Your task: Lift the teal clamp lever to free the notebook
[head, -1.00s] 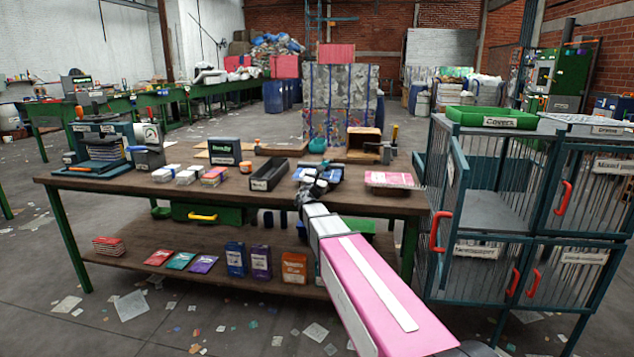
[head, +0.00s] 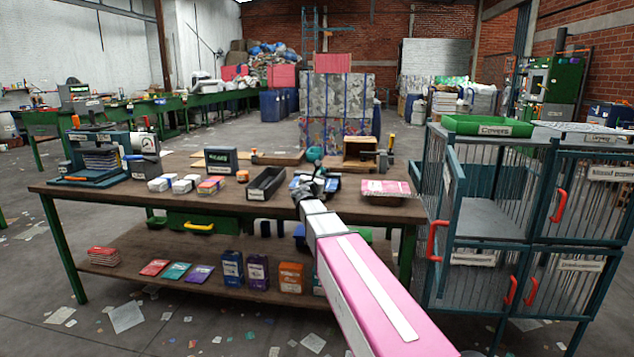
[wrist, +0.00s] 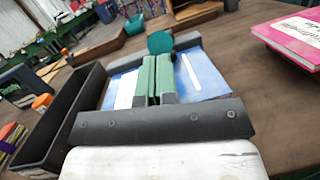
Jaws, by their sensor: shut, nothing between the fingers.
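In the wrist view, my gripper (wrist: 155,62) is shut, its two green fingers together and empty. It is over a blue notebook (wrist: 204,76) with a white label strip. A dark clamp bar (wrist: 190,41) crosses the notebook's far end. The round teal end of the clamp lever (wrist: 160,42) shows just beyond my fingertips; I cannot tell whether they touch it. In the head view, my gripper (head: 318,184) is over the bench, partly covering the notebook. The rest of the lever is hidden.
A black open tray (head: 266,184) stands left of the notebook, and a pink book (head: 386,188) lies to its right. A wooden box (head: 360,150) is behind. Teal barred cages (head: 470,215) stand right of the bench (head: 120,190). Bare wood lies between the notebook and pink book.

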